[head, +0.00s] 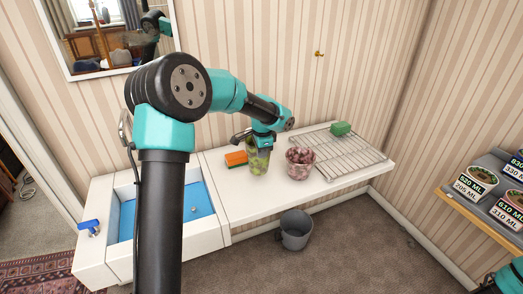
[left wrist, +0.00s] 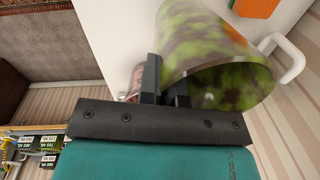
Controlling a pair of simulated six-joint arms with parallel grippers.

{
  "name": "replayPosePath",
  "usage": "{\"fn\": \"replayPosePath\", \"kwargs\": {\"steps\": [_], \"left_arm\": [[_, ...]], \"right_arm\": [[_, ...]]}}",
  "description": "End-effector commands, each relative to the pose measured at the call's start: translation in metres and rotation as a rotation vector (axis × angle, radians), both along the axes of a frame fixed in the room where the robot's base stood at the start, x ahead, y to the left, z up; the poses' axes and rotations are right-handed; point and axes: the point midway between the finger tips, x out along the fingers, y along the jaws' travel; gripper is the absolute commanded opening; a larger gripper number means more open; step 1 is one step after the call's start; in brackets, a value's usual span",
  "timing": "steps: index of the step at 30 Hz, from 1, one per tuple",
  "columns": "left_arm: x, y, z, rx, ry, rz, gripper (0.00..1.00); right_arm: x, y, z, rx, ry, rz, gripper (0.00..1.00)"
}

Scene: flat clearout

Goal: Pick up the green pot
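My left gripper (head: 262,138) is over the pot's top. In the left wrist view its fingers (left wrist: 165,85) are close together, one on each side of the pot's rim wall, and look shut on it. Whether the pot is clear of the counter cannot be told. My right gripper is out of view.
A wire rack (head: 345,158) holds a green item (head: 341,129). A blue-bottomed sink (head: 195,200) is at left. A grey bucket (head: 295,230) stands on the floor.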

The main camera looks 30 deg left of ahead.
Motion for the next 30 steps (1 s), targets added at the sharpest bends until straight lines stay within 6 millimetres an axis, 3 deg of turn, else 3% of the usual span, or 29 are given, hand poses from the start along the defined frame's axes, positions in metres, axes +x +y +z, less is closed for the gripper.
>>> {"fn": "replayPosePath", "kwargs": {"steps": [15, 21, 30], "left_arm": [[-0.092, -0.055, 0.011, 0.0, -0.003, -0.003, 0.0], [-0.108, -0.065, 0.013, -0.001, -0.002, -0.001, 0.0], [-0.111, -0.067, 0.013, 0.0, -0.001, 0.0, 0.0]], "right_arm": [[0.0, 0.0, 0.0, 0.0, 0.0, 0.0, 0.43], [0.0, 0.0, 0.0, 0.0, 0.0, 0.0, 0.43], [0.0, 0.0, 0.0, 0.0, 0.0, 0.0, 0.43]]}}
